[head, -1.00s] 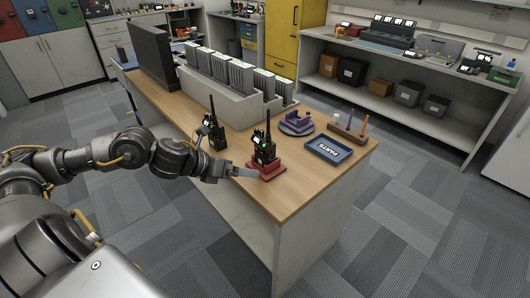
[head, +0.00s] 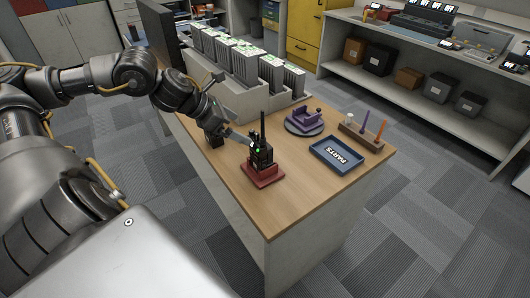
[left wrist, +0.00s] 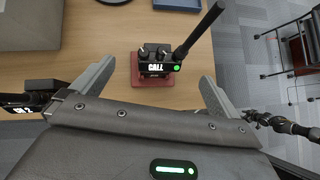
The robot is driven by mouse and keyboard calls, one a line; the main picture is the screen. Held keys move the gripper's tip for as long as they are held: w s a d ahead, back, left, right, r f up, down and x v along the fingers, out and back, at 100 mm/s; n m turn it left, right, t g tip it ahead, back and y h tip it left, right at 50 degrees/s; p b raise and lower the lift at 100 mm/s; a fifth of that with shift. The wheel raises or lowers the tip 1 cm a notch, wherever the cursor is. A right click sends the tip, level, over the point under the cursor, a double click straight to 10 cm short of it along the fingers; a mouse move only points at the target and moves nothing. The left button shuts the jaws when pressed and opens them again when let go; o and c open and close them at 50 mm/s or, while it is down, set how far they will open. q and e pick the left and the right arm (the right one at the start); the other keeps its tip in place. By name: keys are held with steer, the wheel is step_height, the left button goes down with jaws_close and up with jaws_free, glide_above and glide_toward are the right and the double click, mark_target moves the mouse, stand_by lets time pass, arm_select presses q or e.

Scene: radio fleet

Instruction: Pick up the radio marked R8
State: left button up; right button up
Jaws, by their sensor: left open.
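A black radio (head: 262,155) with an antenna and a green light stands upright on a red stand (head: 264,176) on the wooden table. I cannot read an R8 mark on it. My left gripper (head: 240,138) is open beside its upper part. In the left wrist view this radio (left wrist: 157,64) shows from above, with a CALL label, between the spread fingers of the gripper (left wrist: 157,76), which are apart from it. A second black radio (head: 215,140) is mostly hidden behind my gripper in the head view.
A blue PARTS tray (head: 318,163), a purple piece on a round grey base (head: 304,127) and a wooden tool holder (head: 362,140) stand to the right. A grey rack (head: 232,95) stands behind. The table's front corner is clear.

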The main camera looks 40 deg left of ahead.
mark_target(254, 135)
arm_select(q)
steer(key=p+x, duration=0.2)
steer(key=x, duration=0.2)
steer(key=shift+w+d+f+p, duration=0.2)
steer(key=shift+w+f+p, duration=0.1)
steer(key=shift+f, duration=0.1)
steer(key=shift+w+d+f, duration=0.15)
steer(key=shift+d+f, duration=0.05)
steer(key=shift+f, duration=0.05)
steer(key=p+x, duration=0.2)
steer(key=x, duration=0.2)
steer(key=shift+w, duration=0.15)
steer(key=shift+w+d+f, duration=0.1)
steer(key=shift+f, duration=0.15)
steer(key=c, duration=1.8)
steer(key=shift+o, duration=0.2)
arm_select(e)
steer(key=r, duration=0.5)
steer(key=shift+s, duration=0.4)
arm_select(q)
steer(key=shift+r, duration=0.1)
